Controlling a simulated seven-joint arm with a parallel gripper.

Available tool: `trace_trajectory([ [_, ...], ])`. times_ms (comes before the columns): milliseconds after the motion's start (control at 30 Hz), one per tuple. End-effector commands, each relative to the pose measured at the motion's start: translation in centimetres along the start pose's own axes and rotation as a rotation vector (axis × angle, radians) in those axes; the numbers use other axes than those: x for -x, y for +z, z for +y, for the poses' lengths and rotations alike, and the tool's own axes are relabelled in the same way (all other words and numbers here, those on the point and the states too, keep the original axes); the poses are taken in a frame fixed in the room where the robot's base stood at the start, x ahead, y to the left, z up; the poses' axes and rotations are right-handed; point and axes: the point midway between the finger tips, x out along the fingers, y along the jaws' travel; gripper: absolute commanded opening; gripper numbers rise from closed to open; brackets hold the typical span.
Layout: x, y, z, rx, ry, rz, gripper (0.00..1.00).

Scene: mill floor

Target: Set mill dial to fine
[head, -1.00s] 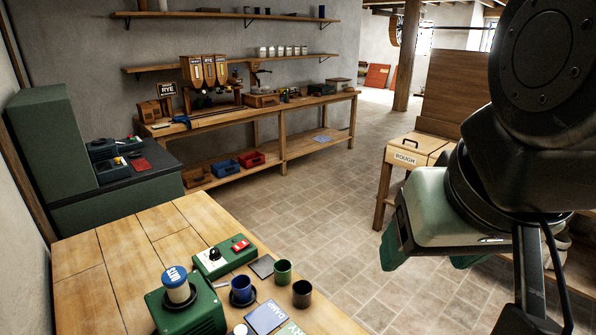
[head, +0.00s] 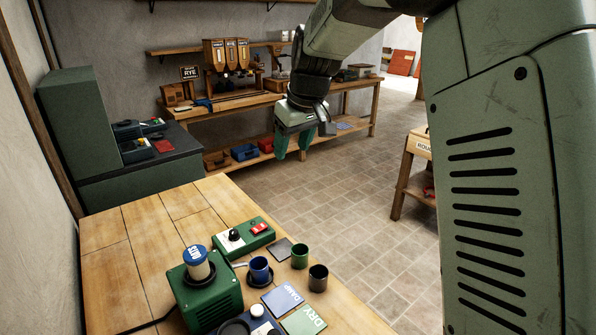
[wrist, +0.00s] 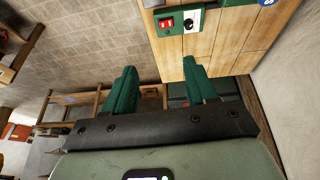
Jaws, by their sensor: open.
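The green control box (head: 245,238) lies on the wooden table and carries a black dial (head: 234,235) on a pale plate and a red switch (head: 260,228). The dial's markings are too small to read. The control box (wrist: 180,20) also shows at the top of the wrist view, with the dial (wrist: 188,20) beside the red switch. The green mill (head: 207,296) with a blue-capped jar stands in front of the box. My gripper (head: 293,145) is open and empty, high and behind the box to the right. Its green fingers (wrist: 160,66) stand apart in the wrist view.
Blue cup (head: 260,268), green cup (head: 300,256) and dark cup (head: 318,278) stand right of the mill, near the DAMP card (head: 282,299) and DRY card (head: 305,320). The table's left part (head: 130,260) is clear. A workbench (head: 240,105) stands behind.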

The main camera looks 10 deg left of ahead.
Motion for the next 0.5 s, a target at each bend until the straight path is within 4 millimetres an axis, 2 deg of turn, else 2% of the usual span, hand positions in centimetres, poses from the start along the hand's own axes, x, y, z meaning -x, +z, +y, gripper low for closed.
trace_trajectory([
  [33, -3.2, -1.4, -0.4, 0.040, -0.026, -0.007, 0.56],
  [167, -10.5, -4.3, -1.9, 0.139, -0.080, -0.005, 0.56],
  [200, -12.8, -5.0, -2.4, 0.169, -0.096, -0.005, 0.56],
  [300, -18.3, -6.1, -4.0, 0.235, -0.133, 0.000, 0.56],
  [400, -22.8, -6.5, -5.4, 0.288, -0.160, 0.005, 0.56],
  [500, -25.9, -6.5, -6.6, 0.323, -0.180, 0.009, 0.56],
])
